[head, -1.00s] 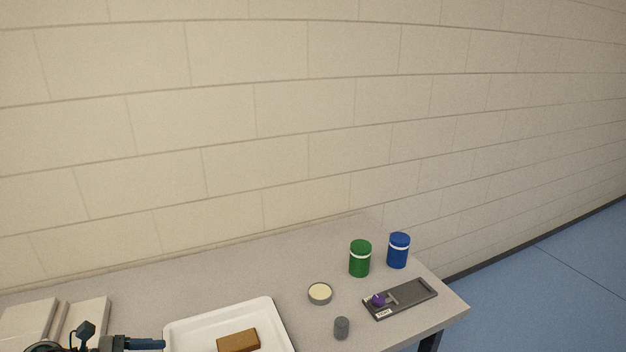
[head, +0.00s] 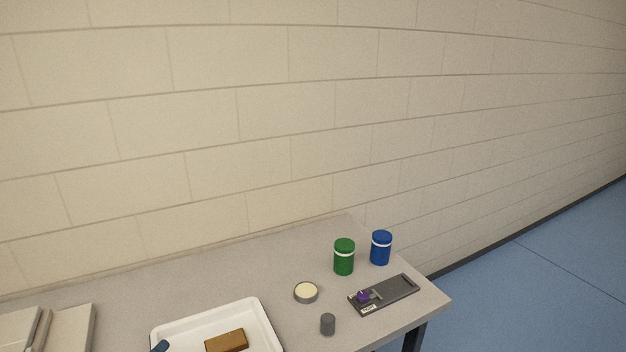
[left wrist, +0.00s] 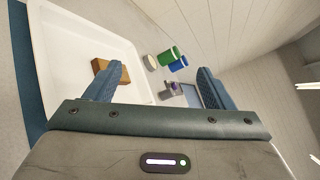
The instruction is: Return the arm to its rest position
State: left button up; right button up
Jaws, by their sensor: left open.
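My left gripper (left wrist: 158,88) is open in the left wrist view, with its two blue fingers wide apart and nothing between them touching. In the head view only a small blue tip of it (head: 160,346) shows at the bottom edge, over the left side of the white tray (head: 262,318). The tray also shows in the left wrist view (left wrist: 75,50), with a brown block (left wrist: 122,72) lying in it; the block shows in the head view too (head: 226,340). My right gripper is in neither view.
A green jar (head: 344,258) and a blue jar (head: 381,248) stand near the table's right end. A dark press plate (head: 390,294) with a purple knob, a round cream-topped tin (head: 306,292) and a grey cylinder (head: 328,324) are nearby. Pale slabs (head: 60,330) lie at left.

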pick_arm(q)
jog(key=s+d+f+n+g+y, duration=0.2)
jog(key=s+d+f+n+g, duration=0.15)
jog(key=s+n, duration=0.45)
jog(key=s+d+f+n+g+y, duration=0.25)
jog(key=s+f+n+g, duration=0.35)
jog(key=n, duration=0.5)
jog(key=s+d+f+n+g+y, duration=0.15)
jog(key=s+d+n+g, duration=0.25)
jog(key=s+n, duration=0.45)
jog(key=s+f+b+x, duration=0.1)
jog(key=s+b+x, duration=0.25)
jog(key=x, duration=1.25)
jog(key=s+f+b+x, duration=0.15)
jog(key=s+x, duration=0.25)
jog(key=x, duration=1.2)
jog(key=s+f+g+b, duration=0.1)
jog(key=s+f+b, duration=0.1)
jog(key=s+f, duration=0.6)
jog(key=s+a+f+b, duration=0.1)
jog(key=s+f+b, duration=0.2)
jog(key=s+f, duration=0.6)
notch_tip(320, 180, down, 8)
jog(key=shift+f+n+g, duration=0.1)
jog(key=shift+n+g, duration=0.25)
jog(key=shift+s+a, duration=0.1)
jog(key=shift+a, duration=0.05)
